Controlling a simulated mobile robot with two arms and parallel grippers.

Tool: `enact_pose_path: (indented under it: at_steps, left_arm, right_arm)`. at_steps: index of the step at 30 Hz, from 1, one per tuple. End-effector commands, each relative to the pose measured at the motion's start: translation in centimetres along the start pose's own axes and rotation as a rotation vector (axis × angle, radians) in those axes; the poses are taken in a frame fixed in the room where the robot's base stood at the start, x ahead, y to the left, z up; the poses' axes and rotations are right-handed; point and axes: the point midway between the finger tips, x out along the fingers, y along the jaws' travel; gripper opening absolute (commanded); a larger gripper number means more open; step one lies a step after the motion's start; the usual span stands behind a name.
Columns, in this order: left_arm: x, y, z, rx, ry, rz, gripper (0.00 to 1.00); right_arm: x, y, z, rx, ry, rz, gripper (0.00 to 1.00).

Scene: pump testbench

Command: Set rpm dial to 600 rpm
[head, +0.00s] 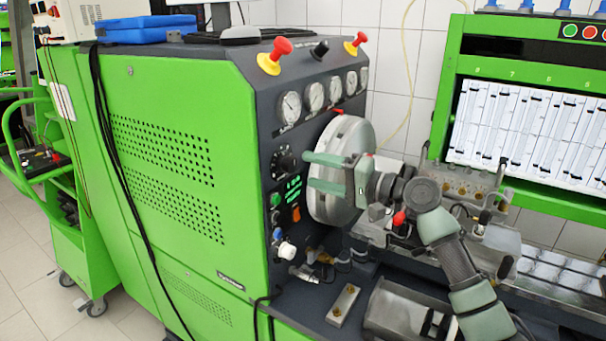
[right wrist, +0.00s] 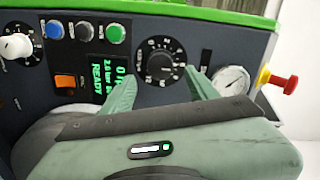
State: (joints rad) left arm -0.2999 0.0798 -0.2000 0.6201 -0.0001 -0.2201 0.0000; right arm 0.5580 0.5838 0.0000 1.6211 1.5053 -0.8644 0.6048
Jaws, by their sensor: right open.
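The rpm dial (head: 285,160) is a black knob on the dark front panel of the green bench. In the right wrist view the dial (right wrist: 160,62) has a ring of white marks, too small to read surely. My right gripper (head: 307,170) is open and empty in front of the panel. In the right wrist view its green fingers (right wrist: 160,76) point at the panel, with the dial between and just beyond their tips. They look apart from the knob. My left gripper is not in view.
Pressure gauges (head: 313,97) line the panel's top, below red-and-yellow knobs (head: 274,56). Coloured buttons (right wrist: 84,31), an orange switch (right wrist: 65,81) and a white knob (right wrist: 15,47) sit near the dial. A large grey disc (head: 340,215) stands close to my right gripper.

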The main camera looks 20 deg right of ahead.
Motion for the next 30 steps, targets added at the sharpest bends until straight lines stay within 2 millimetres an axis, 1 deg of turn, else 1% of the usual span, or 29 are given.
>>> enact_pose_path:
  at_steps: [1,3,7,11,23,26,29,30]
  left_arm:
    - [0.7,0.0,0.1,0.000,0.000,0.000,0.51]
    - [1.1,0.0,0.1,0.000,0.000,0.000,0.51]
    - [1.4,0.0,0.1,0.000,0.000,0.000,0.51]
    - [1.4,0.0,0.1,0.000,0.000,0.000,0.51]
    - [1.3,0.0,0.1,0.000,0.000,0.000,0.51]
    - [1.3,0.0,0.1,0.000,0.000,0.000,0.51]
    - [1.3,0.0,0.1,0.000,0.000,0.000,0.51]
    - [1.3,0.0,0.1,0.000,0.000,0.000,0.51]
  right_arm:
    - [-0.9,0.4,0.1,-0.004,0.000,0.003,0.59]
    - [-1.8,0.3,0.1,-0.002,0.000,0.001,0.59]
    - [-2.9,0.1,0.1,-0.001,0.000,0.001,0.59]
    - [-3.2,0.0,0.0,-0.001,-0.001,0.000,0.59]
    - [-3.2,0.0,0.1,-0.001,-0.002,0.001,0.59]
    - [-2.9,1.2,1.1,-0.016,-0.014,0.026,0.59]
    - [-2.5,4.3,3.9,-0.068,-0.051,0.096,0.59]
    - [-2.3,6.2,5.6,-0.101,-0.074,0.138,0.59]
